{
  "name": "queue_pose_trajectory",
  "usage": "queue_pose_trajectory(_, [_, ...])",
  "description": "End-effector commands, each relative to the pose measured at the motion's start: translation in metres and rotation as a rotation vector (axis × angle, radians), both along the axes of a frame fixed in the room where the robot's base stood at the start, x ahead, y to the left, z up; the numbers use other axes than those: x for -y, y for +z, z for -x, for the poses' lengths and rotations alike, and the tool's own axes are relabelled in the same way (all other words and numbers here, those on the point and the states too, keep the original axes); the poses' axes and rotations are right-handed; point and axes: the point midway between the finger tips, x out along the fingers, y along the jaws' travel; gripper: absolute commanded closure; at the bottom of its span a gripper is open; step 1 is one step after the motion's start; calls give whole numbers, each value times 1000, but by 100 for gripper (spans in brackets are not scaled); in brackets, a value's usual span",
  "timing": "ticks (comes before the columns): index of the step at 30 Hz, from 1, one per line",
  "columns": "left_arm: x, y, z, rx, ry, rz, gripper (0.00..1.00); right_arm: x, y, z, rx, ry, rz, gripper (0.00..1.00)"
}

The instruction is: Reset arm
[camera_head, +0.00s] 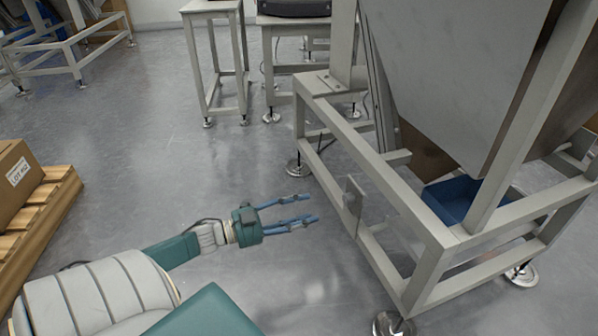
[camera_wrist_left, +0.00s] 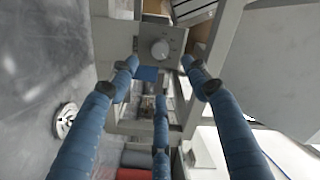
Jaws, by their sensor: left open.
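My left gripper (camera_head: 312,208) reaches in from the left in the head view, over bare grey floor. Its blue fingers are spread apart with nothing between them. In the left wrist view the fingers of this gripper (camera_wrist_left: 160,75) are also apart and empty. They point toward a small metal plate with a round knob (camera_wrist_left: 160,48) on the machine frame. In the head view the fingertips are left of the frame and look apart from it. My right gripper is not in view.
A light metal machine frame (camera_head: 375,165) with a large hopper (camera_head: 450,70) stands at right, a blue bin (camera_head: 450,200) beneath. A cardboard box (camera_head: 14,180) sits on a wooden pallet (camera_head: 50,215) at left. Metal tables (camera_head: 212,8) stand at the back. The middle floor is clear.

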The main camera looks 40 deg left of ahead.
Motion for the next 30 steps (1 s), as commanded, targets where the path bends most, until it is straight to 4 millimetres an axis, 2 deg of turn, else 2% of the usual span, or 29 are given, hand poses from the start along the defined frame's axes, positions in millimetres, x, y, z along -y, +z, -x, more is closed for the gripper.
queue_pose_trajectory(5, [-5,0,10,-1,-1,0,52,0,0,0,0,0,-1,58])
queue_pose_trajectory(23, [-3,2,10,2,-2,4,52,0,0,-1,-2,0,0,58])
queue_pose_trajectory(26, [18,13,11,20,-24,39,52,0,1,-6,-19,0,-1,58])
queue_pose_trajectory(29, [63,40,14,62,-70,122,52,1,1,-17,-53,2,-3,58])
queue_pose_trajectory(30, [85,57,16,86,-94,166,52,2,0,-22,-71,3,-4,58])
